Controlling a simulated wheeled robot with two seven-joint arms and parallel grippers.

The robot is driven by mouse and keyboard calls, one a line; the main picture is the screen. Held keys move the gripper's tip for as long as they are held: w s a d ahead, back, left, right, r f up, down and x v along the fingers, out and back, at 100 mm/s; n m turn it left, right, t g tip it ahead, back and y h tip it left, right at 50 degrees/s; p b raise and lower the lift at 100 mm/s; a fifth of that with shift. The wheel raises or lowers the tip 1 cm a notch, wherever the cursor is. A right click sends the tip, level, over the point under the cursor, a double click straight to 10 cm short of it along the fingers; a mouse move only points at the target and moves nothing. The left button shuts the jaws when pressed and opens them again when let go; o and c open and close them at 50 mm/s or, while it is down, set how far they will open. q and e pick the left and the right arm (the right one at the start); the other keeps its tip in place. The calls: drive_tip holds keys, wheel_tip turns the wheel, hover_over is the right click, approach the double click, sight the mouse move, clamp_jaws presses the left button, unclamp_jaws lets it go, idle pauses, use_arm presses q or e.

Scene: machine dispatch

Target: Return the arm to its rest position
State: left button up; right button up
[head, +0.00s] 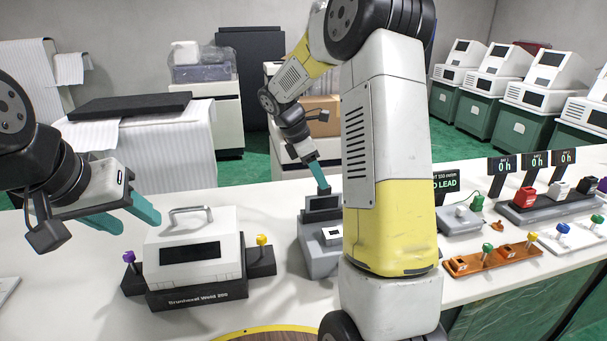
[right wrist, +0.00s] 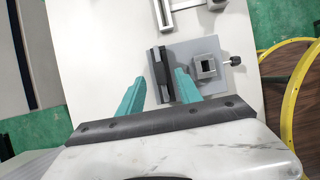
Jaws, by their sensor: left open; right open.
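My left gripper (head: 132,218) is open and empty at the left, just above and beside the white machine with a carry handle (head: 195,245). My right arm rises large through the middle of the head view and bends down at the back. My right gripper (head: 318,177) points down over the small grey device (head: 320,255) with a dark upright top. In the right wrist view the right gripper (right wrist: 160,90) shows two teal fingers spread apart with nothing held. The grey device (right wrist: 203,48) with its black bar and square socket lies beyond the fingertips. Contact cannot be told.
The white table (head: 285,200) also carries a grey box with a display (head: 460,218), an orange strip (head: 495,255) with coloured knobs, and a black rack (head: 540,205) under hour signs. A yellow ring (head: 262,330) lies at the front edge. White machines on green cabinets stand back right.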

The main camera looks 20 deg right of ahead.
drive_tip(key=s+a+r+m+t+y, duration=0.2)
drive_tip(key=s+m, duration=0.3)
drive_tip(key=s, duration=0.3)
drive_tip(key=s+a+r+m+t+y, duration=0.2)
drive_tip(key=s+a+r+m, duration=0.3)
drive_tip(key=s, duration=0.3)
drive_tip(key=s+a+r+m+t+y, duration=0.2)
drive_tip(key=s+m, duration=0.4)
drive_tip(key=s, duration=0.3)
drive_tip(key=shift+a+r+m+y, duration=0.45)
drive_tip(key=shift+a+r, duration=0.25)
drive_tip(key=shift+r, duration=0.55)
